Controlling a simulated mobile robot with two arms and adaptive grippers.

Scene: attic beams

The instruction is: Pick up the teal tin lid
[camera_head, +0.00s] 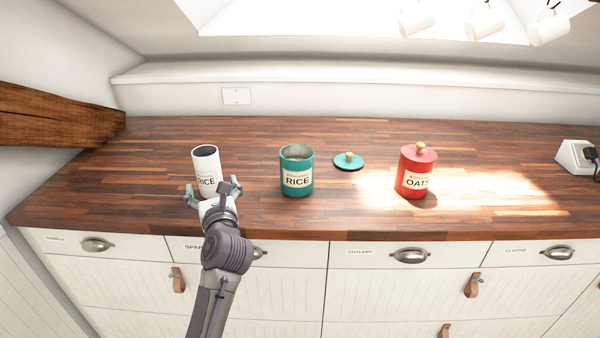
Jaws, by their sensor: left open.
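The teal tin lid (349,162) lies flat on the wooden counter with its wooden knob up. It sits just right of and a little behind the open teal tin (297,172), labelled RICE. My left gripper (213,187) is open, its two fingers spread in front of a white open tin (206,162) that also reads RICE. The gripper hides the lower part of that tin, and I cannot tell whether they touch. The gripper is well to the left of the teal lid. My right gripper is not in view.
A red OATS tin (417,174) with its lid on stands right of the teal lid. A white device (576,156) is at the far right. The counter (480,150) is clear between them. White mugs (485,20) hang above; a wooden beam (55,117) is at left.

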